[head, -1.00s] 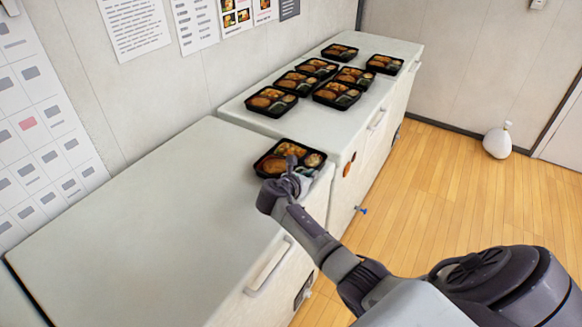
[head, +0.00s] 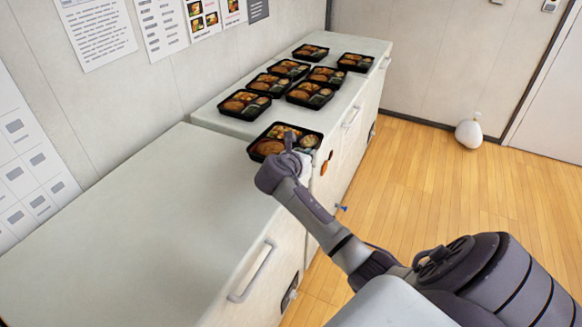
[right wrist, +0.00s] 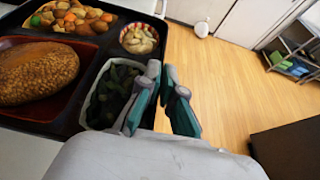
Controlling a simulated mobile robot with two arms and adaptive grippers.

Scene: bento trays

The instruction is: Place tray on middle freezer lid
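A black bento tray (head: 263,137) with a brown patty, vegetables and small side dishes is at the far right corner of the large, otherwise bare freezer lid (head: 130,220), by the seam with the far freezer. I cannot tell if it touches the lid. My right gripper (head: 293,150) is at the tray's front right edge. In the right wrist view, its fingers (right wrist: 160,103) close around the rim of the tray (right wrist: 88,75), beside the compartment of dark greens. My left gripper is not in view.
Several similar trays (head: 310,94) stand on the far freezer lid (head: 210,115). The large lid in front is clear. A wall runs along the back. Open wooden floor (head: 440,180) lies at right, with a white rounded object (head: 468,132) near the far wall.

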